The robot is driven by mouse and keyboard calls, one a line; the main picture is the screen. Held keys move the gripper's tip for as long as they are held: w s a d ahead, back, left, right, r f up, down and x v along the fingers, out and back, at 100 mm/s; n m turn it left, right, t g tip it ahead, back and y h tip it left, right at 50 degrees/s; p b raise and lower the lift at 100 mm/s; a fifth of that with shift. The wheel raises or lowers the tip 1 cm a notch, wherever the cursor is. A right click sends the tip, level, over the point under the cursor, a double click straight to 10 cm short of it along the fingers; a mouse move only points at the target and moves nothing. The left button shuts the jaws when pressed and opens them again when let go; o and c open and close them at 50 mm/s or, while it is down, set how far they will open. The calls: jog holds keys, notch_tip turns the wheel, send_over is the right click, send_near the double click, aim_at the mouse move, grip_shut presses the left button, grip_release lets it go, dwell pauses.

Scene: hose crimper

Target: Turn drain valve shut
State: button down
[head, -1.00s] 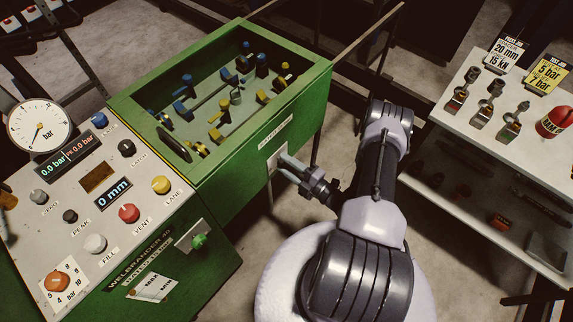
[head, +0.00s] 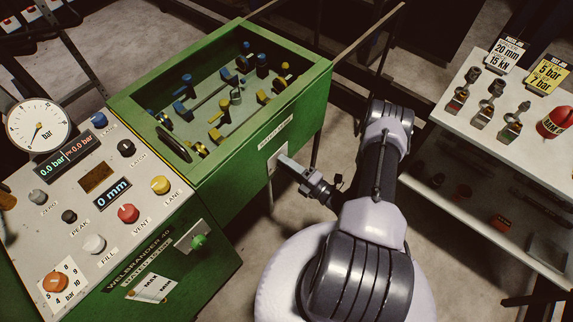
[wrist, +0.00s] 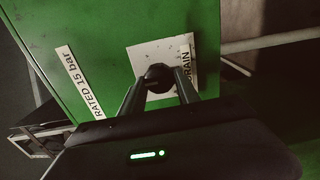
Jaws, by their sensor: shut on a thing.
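The drain valve has a dark round knob (wrist: 158,74) in front of a white plate (wrist: 146,54) on the green cabinet wall. A DRAIN label (wrist: 186,74) runs along the plate's right side. My gripper (wrist: 161,84) has one finger on each side of the knob and is shut on it. In the head view my gripper (head: 282,161) reaches from the right to the white plate on the cabinet's side. The knob is hidden behind the fingers there.
The green cabinet (head: 232,188) has an open top with blue and yellow fittings inside. A control panel (head: 75,205) with a gauge (head: 38,127) reading near zero is at left.

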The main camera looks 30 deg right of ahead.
jog(key=c, duration=0.9)
grip_release()
jog(key=p+v, duration=0.2)
jog(key=v, duration=1.5)
jog(key=shift+s+p, duration=0.2)
jog(key=shift+p, duration=0.15)
jog(key=shift+d+r, duration=0.1)
jog(key=shift+r, duration=0.05)
